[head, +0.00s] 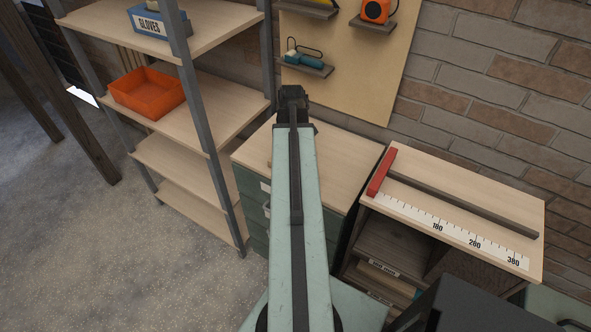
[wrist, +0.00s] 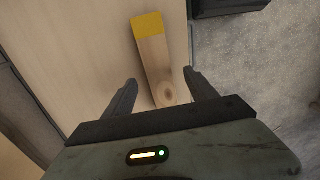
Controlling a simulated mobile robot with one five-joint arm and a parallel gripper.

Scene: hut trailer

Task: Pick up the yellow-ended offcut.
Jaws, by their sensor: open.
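The yellow-ended offcut (wrist: 158,62) is a short wood block with a yellow far end and a knot near its close end. In the wrist view it lies on a pale wood top (wrist: 85,50), near that top's right edge. My gripper (wrist: 160,77) is open, with one finger on each side of the block's line; the yellow end reaches past the fingertips. I cannot tell the height of the fingers above it. In the head view my gripper (head: 292,93) is over the drawer cabinet (head: 340,160), and my arm hides most of what lies there.
A shelf rack (head: 200,85) with an orange bin (head: 148,92) and a gloves box (head: 158,21) stands left. A pegboard (head: 350,70) with tools is behind. Right is a bench with a ruler (head: 450,232) and a red stop (head: 381,172). Floor is open at left.

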